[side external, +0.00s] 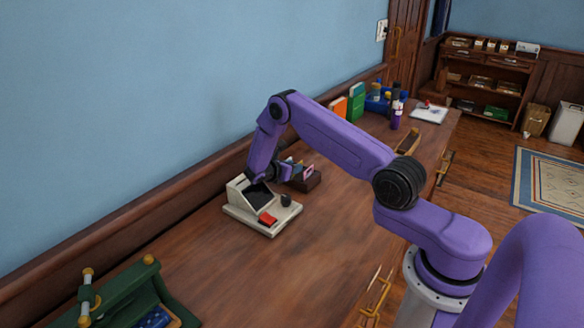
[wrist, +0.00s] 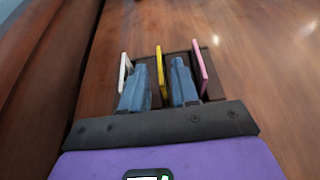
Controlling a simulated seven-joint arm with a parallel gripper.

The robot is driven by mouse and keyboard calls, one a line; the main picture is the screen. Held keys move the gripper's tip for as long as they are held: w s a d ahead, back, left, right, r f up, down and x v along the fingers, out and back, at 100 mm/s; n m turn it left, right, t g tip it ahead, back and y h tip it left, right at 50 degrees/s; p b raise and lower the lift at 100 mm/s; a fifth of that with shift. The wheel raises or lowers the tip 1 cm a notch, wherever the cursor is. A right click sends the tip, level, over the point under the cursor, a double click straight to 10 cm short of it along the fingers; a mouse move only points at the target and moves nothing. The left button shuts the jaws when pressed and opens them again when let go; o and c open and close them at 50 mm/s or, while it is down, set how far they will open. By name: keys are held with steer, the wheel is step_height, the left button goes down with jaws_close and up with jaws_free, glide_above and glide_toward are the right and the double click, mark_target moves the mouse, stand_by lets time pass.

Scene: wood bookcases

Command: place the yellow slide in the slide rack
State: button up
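The yellow slide (wrist: 160,67) stands upright between my two blue fingers in the wrist view, at the middle of the dark slide rack (side external: 308,182). The rack also shows in the wrist view (wrist: 211,83). My gripper (wrist: 160,73) is open around the yellow slide, with a narrow gap on each side of it. My gripper also shows at the rack in the side view (side external: 291,167). A white slide (wrist: 124,70) stands left of my fingers and a pink slide (wrist: 200,68) right of them. The yellow slide cannot be made out in the side view.
A cream slide viewer (side external: 280,222) with a black sloped face, red piece and dark knob sits in front of the rack. A green stand (side external: 120,290) is at the near left. Books (side external: 356,102), bottles and a wooden tray (side external: 409,142) lie farther back. The front desktop is clear.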

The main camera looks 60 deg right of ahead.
steer(key=shift+a+r, duration=0.1)
steer(key=shift+r, duration=0.1)
steer(key=s+a+r+m+y, duration=0.15)
steer(key=a+r, duration=0.35)
steer(key=a, duration=0.5)
steer(key=s+a+r+m+y, duration=0.1)
steer(key=s+a+r, duration=0.1)
steer(key=a+r, duration=0.5)
steer(key=s+a+r+m+t+y, duration=0.1)
steer(key=s+a+r+y, duration=0.25)
steer(key=s+a, duration=0.6)
steer(key=s+a+r+y, duration=0.1)
steer(key=s+y, duration=0.1)
steer(key=s, duration=0.6)
steer(key=s+a+r+m+y, duration=0.1)
steer(key=s+a+y, duration=0.1)
steer(key=s, duration=0.6)
steer(key=s+a+r+m+y, duration=0.1)
steer(key=s+y, duration=0.3)
steer(key=s, duration=0.4)
steer(key=shift+s+a+r+g, duration=0.25)
steer(key=shift+s+r+g, duration=0.05)
steer(key=shift+s, duration=0.1)
